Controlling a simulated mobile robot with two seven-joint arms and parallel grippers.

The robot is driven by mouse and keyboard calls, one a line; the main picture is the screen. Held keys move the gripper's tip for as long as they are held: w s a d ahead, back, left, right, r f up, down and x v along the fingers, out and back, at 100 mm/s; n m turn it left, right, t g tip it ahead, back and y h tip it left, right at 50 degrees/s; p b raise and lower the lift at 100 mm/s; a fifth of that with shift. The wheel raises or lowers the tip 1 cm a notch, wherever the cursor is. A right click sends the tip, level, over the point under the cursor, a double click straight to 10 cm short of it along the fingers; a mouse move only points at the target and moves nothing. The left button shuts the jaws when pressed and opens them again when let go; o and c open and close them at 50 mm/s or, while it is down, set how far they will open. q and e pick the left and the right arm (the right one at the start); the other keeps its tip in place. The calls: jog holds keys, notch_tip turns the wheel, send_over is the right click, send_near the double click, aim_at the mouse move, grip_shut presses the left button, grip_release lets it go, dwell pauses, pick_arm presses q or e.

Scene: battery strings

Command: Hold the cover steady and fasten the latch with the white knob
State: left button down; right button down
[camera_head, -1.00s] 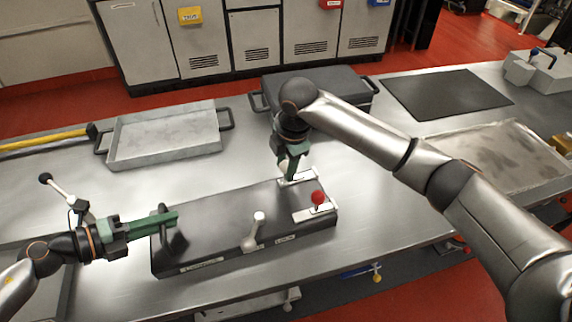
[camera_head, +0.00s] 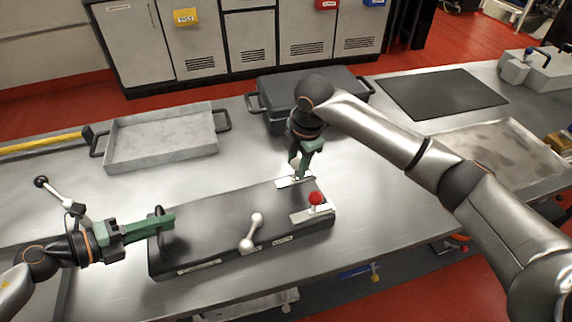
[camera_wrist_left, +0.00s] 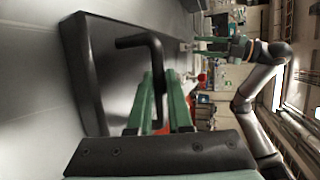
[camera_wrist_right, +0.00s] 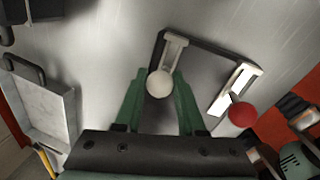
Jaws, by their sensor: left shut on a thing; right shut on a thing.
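The dark cover (camera_head: 205,228) lies flat on the steel bench. My left gripper (camera_head: 168,220) is shut on the black handle (camera_wrist_left: 155,52) at the cover's left end. The white-knob latch (camera_head: 294,181) sits at the cover's back right corner. My right gripper (camera_head: 299,175) is shut on its white knob (camera_wrist_right: 160,84), which shows between the fingers in the right wrist view. The knob is mostly hidden by the fingers in the head view. The red-knob latch (camera_head: 316,199) sits at the front right corner. I cannot tell whether either latch is fastened.
A white double-ended lever (camera_head: 251,233) stands at the cover's front edge. A grey tray (camera_head: 163,150) and a dark lidded case (camera_head: 305,95) are behind. A black-knobbed lever (camera_head: 58,194) stands at left. A black mat (camera_head: 440,93) lies back right.

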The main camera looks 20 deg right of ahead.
pick_arm(q)
jog(key=shift+s+a+f, duration=0.1)
jog(key=shift+s+f, duration=0.15)
jog(key=shift+f, duration=0.3)
pick_arm(e)
jog(key=c, duration=0.5)
grip_release()
jog(key=shift+d, duration=0.1)
jog(key=r, duration=0.4)
jog(key=s+r, duration=0.1)
jog(key=r, duration=0.3)
jog(key=s+r, duration=0.1)
jog(key=r, duration=0.2)
jog(key=shift+s+d+r, duration=0.2)
jog(key=shift+d+r, duration=0.1)
jog(key=shift+r, duration=0.1)
pick_arm(q)
jog(key=c, duration=1)
grip_release()
jog(key=shift+w, duration=0.1)
jog(key=shift+o, duration=1.2)
jog(key=shift+r, duration=0.2)
jog(key=shift+w+r, duration=0.1)
pick_arm(e)
jog(key=shift+w, duration=0.1)
pick_arm(q)
jog(key=v, duration=1.2)
